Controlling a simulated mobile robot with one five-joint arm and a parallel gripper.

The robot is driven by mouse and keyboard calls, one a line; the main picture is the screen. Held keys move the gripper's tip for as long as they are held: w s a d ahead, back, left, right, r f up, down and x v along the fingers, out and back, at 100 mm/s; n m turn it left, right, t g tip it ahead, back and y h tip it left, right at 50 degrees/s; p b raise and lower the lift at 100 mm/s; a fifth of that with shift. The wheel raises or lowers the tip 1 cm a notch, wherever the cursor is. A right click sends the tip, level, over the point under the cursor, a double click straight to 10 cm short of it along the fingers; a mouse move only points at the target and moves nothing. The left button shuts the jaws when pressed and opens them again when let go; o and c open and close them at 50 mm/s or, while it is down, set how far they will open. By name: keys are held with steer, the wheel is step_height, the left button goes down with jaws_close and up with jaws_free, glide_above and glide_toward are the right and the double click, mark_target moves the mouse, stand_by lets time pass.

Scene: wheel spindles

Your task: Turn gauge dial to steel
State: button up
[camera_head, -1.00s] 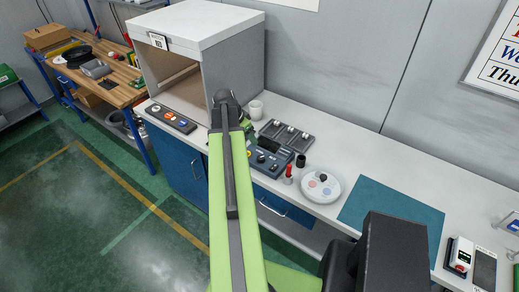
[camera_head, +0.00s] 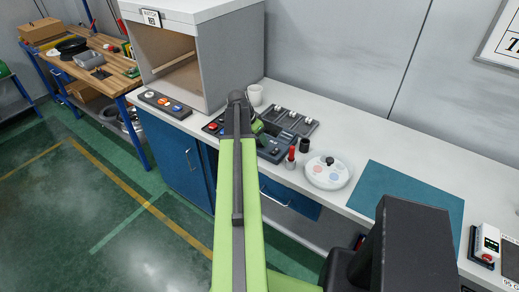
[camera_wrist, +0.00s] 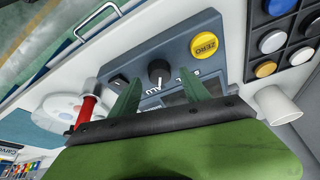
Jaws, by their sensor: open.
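The gauge (camera_wrist: 178,60) is a blue-grey box with a black dial (camera_wrist: 159,70), a yellow ZERO button (camera_wrist: 204,45) and a small black switch (camera_wrist: 117,82). A white mark shows on the dial, but I cannot read a "steel" label. My gripper (camera_wrist: 159,79) is open, its two green fingers spread on either side of the dial. I cannot tell whether they touch it. In the head view the gauge (camera_head: 275,148) stands on the white bench, partly hidden by my arm, with my gripper (camera_head: 258,128) over it.
A dark tray (camera_head: 290,120) and white mug (camera_head: 255,95) are behind. A teal mat (camera_head: 405,200) lies farther right.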

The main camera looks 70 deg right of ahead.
steer(key=shift+x, duration=0.85)
steer(key=shift+r, duration=0.1)
jaws_close()
